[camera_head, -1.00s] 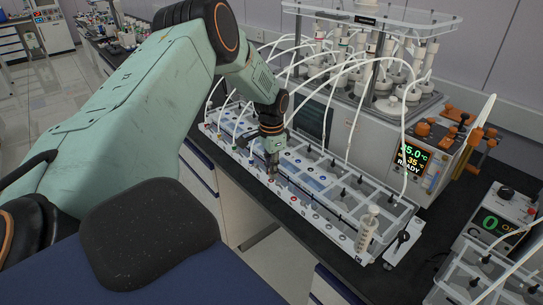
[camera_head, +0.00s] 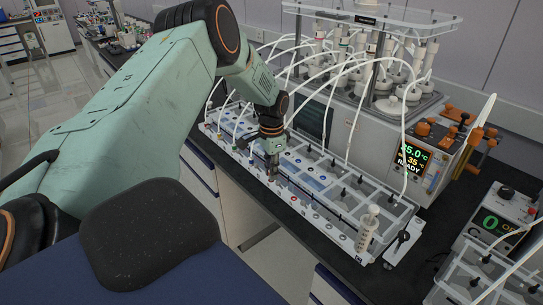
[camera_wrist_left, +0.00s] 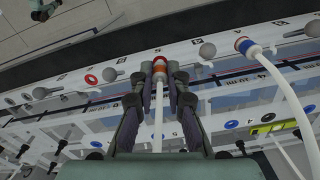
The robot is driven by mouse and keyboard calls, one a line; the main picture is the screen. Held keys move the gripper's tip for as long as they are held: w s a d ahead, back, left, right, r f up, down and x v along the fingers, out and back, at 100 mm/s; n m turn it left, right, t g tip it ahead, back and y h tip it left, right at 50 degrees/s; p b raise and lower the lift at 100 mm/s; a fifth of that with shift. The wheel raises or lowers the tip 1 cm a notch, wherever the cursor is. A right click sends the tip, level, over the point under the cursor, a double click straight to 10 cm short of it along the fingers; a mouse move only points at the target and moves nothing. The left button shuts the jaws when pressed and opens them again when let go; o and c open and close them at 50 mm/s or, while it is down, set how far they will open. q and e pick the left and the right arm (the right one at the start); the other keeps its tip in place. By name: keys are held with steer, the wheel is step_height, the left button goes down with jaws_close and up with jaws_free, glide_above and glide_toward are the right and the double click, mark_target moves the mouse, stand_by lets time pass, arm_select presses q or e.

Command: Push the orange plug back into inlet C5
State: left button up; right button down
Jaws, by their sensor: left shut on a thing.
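My left gripper (camera_head: 273,174) is low over the front row of ports on the long white rack (camera_head: 327,223). In the left wrist view, my left gripper (camera_wrist_left: 160,72) is shut on the orange plug (camera_wrist_left: 160,62), which has a white tube running back between the fingers. The plug's far end is at the white port strip (camera_wrist_left: 210,48); I cannot tell how deep it sits. The inlet under it is hidden, and I cannot read a C5 label. My right gripper is not in view.
A blue-collared plug (camera_wrist_left: 244,45) with a white tube sits to the right, and grey round knobs (camera_wrist_left: 207,50) line the strip. Several white tubes arch over the rack to the reactor unit (camera_head: 398,100). A white syringe-like part (camera_head: 368,227) stands at the rack's near end.

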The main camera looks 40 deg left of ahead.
arm_select(q)
steer(key=shift+f+b, duration=0.4)
steer(key=shift+f, duration=0.25)
stand_by(0.6)
steer(key=o, duration=0.8)
steer(key=shift+o, duration=0.2)
step_height(320, 180, up, 12)
stand_by(0.4)
stand_by(0.4)
